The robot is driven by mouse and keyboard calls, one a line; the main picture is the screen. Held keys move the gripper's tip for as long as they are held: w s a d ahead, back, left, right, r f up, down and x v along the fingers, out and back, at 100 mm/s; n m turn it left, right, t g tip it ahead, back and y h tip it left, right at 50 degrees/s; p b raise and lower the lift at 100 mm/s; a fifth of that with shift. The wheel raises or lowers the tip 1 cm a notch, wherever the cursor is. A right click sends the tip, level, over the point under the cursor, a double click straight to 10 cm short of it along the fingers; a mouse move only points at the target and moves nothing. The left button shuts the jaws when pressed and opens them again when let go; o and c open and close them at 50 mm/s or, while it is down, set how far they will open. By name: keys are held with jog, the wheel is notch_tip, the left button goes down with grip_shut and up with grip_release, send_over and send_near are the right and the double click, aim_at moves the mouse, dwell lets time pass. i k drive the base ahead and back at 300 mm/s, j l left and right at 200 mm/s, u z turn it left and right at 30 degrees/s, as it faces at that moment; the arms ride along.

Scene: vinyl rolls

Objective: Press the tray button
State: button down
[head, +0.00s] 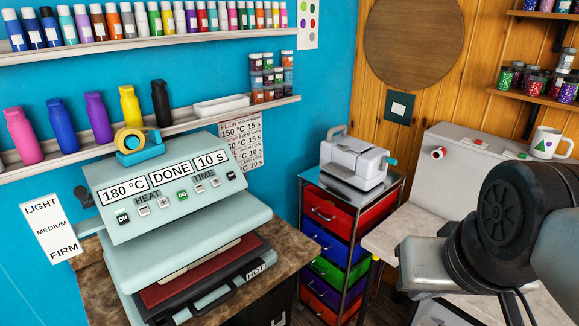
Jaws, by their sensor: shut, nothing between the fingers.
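A pale green heat press (165,190) stands on a brown stone-look counter at left. Its display (163,182) reads 180 °C, DONE, 10 s. Below it are a dark ON button (123,218), a green GO button (182,195), and small white arrow buttons under HEAT and TIME. I see no button labelled tray. Under the upper plate, a tray (212,297) with a black handle and a HOT label holds a dark red flat piece (200,273). My arm shows at the lower right, away from the press. My gripper is not visible.
A white machine (352,164) sits on a coloured drawer cart (335,222). A grey-white box (465,165) with a red knob and a mug (547,143) stand at right. A yellow tape roll in a blue holder (137,145) is above the display. Bottles line the shelves.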

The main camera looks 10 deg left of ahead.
aim_at(230, 175)
jog(key=i+l+u, duration=0.3)
jog(key=l, duration=0.3)
jog(key=i+l+u, duration=0.15)
jog(key=l, duration=0.2)
jog(key=u, duration=1.2)
jog(key=i+l, duration=0.05)
